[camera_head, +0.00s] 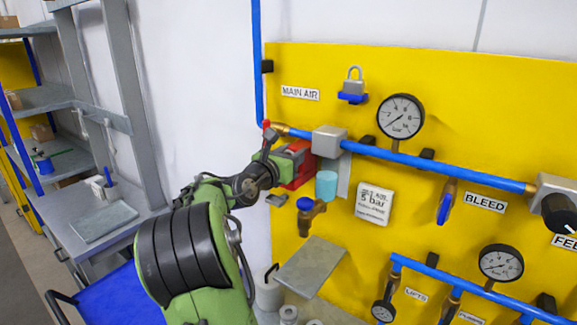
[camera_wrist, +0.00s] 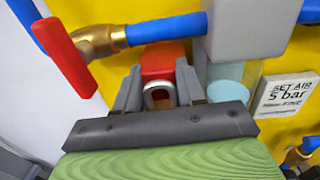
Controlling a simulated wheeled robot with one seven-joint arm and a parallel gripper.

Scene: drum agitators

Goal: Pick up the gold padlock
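No padlock with a clearly gold body shows in either view. A padlock (camera_head: 354,86) with a silver-grey shackle and body sits at a blue holder on the yellow board, up and right of my gripper. My gripper (camera_wrist: 160,88) is below the blue pipe, its two grey fingers apart. Between and beyond them are a silver shackle (camera_wrist: 160,92) and a red block (camera_wrist: 159,61). Whether the fingers touch these, and whether the two are one thing, I cannot tell. The red block also shows at the arm's end in the head view (camera_head: 303,169).
A blue pipe (camera_head: 440,165) with a grey box (camera_head: 328,141) runs just above my gripper. A red lever (camera_wrist: 68,56) is close on the left. A light-blue cup (camera_head: 326,185) is close on the right. A gauge (camera_head: 400,116) and a tap (camera_head: 310,214) stick out from the board.

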